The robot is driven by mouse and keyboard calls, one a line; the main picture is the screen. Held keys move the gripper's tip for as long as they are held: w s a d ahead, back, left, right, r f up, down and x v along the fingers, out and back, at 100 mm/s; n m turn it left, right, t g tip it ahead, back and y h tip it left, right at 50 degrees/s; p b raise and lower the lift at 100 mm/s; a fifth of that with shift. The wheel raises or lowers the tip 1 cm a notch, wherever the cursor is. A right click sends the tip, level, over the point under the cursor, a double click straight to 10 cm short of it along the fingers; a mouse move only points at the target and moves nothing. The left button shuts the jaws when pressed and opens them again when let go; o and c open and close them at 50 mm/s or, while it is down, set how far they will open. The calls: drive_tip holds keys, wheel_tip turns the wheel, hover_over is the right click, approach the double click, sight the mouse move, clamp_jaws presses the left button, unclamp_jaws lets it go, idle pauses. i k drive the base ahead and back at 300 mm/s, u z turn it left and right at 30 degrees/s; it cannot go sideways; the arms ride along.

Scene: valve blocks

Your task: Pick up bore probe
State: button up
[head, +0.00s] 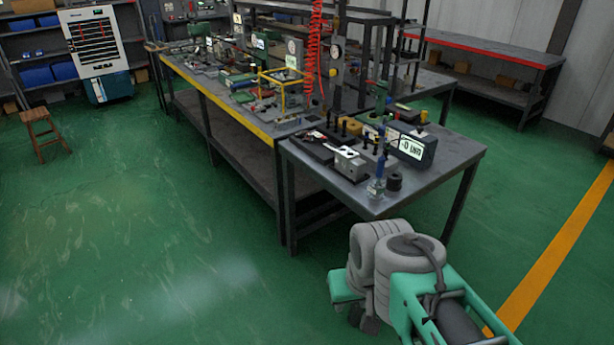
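No part can be named the bore probe with certainty at this size. On the near end table (440,170), a small upright tool with a blue body (377,178) stands close to the front corner. Several dark upright pegs (343,127) stand farther back in a row. A grey metal valve block (351,164) with round holes sits left of the blue tool. My arm's grey and green links show at the lower right, in front of the table. My gripper cannot be made out.
A boxy gauge with a lit display (412,148) and a short black cylinder (394,181) stand near the blue tool. A red coiled hose (314,45) hangs behind. A long cluttered bench (240,125) runs to the back left. The green floor at left is open.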

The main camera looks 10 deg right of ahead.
sight(379, 171)
drive_tip(key=u, duration=0.25)
drive_tip(key=i, duration=1)
